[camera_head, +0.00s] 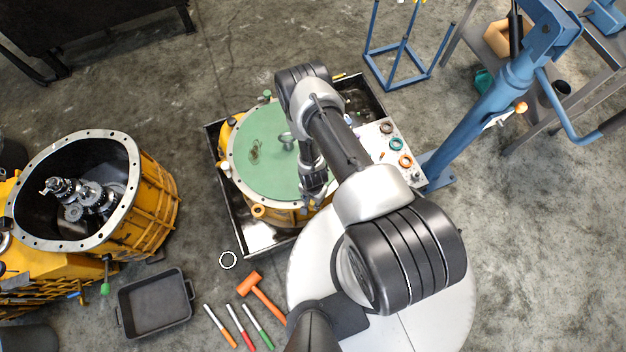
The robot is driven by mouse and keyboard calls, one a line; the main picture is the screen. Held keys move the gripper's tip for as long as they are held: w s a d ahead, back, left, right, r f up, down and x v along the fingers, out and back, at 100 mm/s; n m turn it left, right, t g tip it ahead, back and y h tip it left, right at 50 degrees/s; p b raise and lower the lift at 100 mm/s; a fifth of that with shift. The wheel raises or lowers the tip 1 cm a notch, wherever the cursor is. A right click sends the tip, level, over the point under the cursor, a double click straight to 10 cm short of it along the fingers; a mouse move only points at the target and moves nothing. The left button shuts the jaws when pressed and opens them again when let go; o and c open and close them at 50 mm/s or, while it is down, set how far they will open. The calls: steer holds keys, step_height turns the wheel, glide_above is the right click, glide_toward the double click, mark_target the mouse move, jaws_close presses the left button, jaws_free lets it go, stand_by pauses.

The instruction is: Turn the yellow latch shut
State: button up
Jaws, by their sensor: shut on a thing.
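The yellow housing (285,216) stands in a dark tray and has a round green cover (262,165) on top, inside a bolted metal rim. My gripper (317,203) is at the near right edge of this cover, pointing down at the rim. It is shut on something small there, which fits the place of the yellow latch. The fingers and my arm hide most of the latch, so its angle cannot be told. Other yellow lugs show around the rim, one at the near left (258,211).
The dark tray (236,226) surrounds the housing. A white board with rings (388,150) and a blue crane post (480,105) stand to the right. An open yellow housing (150,200) with gears is at left. An orange hammer (252,286), markers and a black bin (155,303) lie on the floor.

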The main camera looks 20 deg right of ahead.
steer(key=n+b, duration=0.1)
steer(key=n, duration=0.5)
steer(key=shift+n+b, duration=0.3)
steer(key=shift+b, duration=0.05)
steer(key=n+b, duration=0.1)
steer(key=n, duration=0.5)
steer(key=shift+n, duration=0.3)
steer(key=o, duration=1.1)
step_height(320, 180, up, 12)
steer(key=shift+r, duration=0.1)
stand_by(0.4)
